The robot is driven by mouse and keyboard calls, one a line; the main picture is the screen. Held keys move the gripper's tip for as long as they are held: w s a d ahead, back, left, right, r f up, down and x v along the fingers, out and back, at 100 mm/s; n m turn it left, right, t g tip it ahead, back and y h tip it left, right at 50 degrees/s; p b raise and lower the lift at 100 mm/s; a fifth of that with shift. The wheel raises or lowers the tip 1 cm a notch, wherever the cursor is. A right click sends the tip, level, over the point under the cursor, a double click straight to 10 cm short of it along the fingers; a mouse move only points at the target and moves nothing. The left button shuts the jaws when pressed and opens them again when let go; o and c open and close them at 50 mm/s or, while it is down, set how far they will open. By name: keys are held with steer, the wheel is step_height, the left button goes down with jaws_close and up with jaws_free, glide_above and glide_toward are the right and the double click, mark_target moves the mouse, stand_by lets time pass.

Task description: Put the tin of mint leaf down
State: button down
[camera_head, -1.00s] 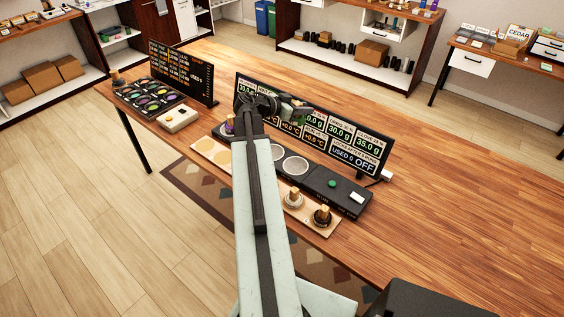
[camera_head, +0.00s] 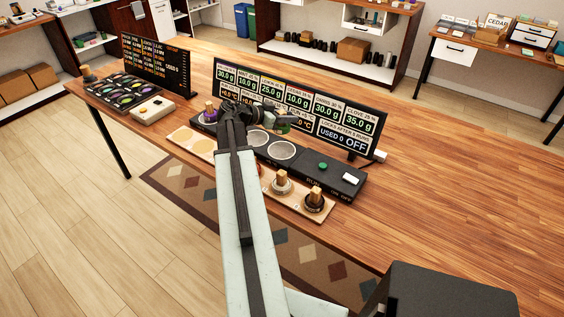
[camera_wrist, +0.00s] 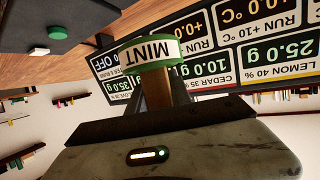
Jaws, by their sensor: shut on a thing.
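The tin of mint leaf (camera_wrist: 152,52) shows in the wrist view as a green-rimmed tin with a white label reading MINT, upside down in that picture. My gripper (camera_wrist: 158,80) is shut on it. In the head view my gripper (camera_head: 262,112) is over the black dropper unit, in front of the large display, and the tin is mostly hidden behind my arm; a bit of green (camera_head: 283,129) shows beside it. I cannot tell how high the tin is above the unit.
The black unit (camera_head: 312,172) has round wells, a green button and a white switch. A wooden board (camera_head: 297,202) with knobbed stoppers lies in front. The large display (camera_head: 345,105) stands behind. Bare table (camera_head: 440,180) is free at right.

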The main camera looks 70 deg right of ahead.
step_height(320, 180, down, 10)
steer(key=b, duration=1)
steer(key=shift+r, duration=0.2)
steer(key=shift+f, duration=0.2)
steer(key=c, duration=1.2)
jaws_free()
steer(key=shift+o, duration=0.2)
steer(key=shift+r, duration=0.1)
steer(key=shift+a+r+p, duration=0.1)
steer(key=shift+r+p, duration=0.15)
steer(key=shift+p, duration=0.1)
steer(key=p+v, duration=0.4)
steer(key=v, duration=0.8)
